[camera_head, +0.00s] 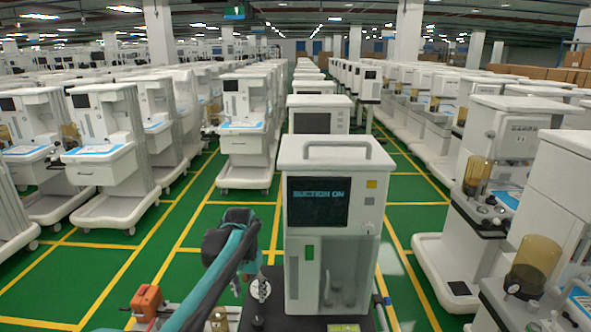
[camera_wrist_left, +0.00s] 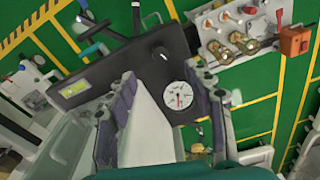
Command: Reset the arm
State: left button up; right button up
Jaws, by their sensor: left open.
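My left arm, teal and black, comes in from the lower left in the head view and bends down beside a white machine (camera_head: 335,170). The machine has a dark screen reading "SUCTION ON" and stands upright on a dark base. My left gripper (camera_wrist_left: 167,80) shows best in the left wrist view, its two dark-padded fingers wide apart. A white surface shows between the fingers; I see no grip on it. A round white gauge (camera_wrist_left: 180,97) lies just beyond the fingers, and it also shows in the head view (camera_head: 261,289). My right gripper is not in view.
An orange box (camera_head: 146,301) and brass-coloured fittings (camera_wrist_left: 240,42) are near my left arm. Rows of white anaesthesia carts (camera_head: 108,150) stand on both sides. Green floor lanes (camera_head: 185,245) with yellow lines run between them.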

pick_arm(q)
jog(key=s+a+r+n+t, duration=0.1)
jog(key=s+r+t, duration=0.15)
jog(key=s, duration=0.55)
jog(key=s+a+r+t, duration=0.1)
jog(key=s+r, duration=0.2)
jog(key=s, duration=0.4)
jog(key=s+f+t, duration=0.1)
jog(key=s+f, duration=0.2)
jog(key=s, duration=0.3)
jog(key=s+a+f+n+t, duration=0.1)
jog(key=s+f, duration=0.2)
jog(key=s, duration=0.4)
jog(key=shift+a+f+n+t, duration=0.2)
jog(key=shift+a+n+t, duration=0.1)
jog(key=shift+t, duration=0.05)
jog(key=shift+s, duration=0.15)
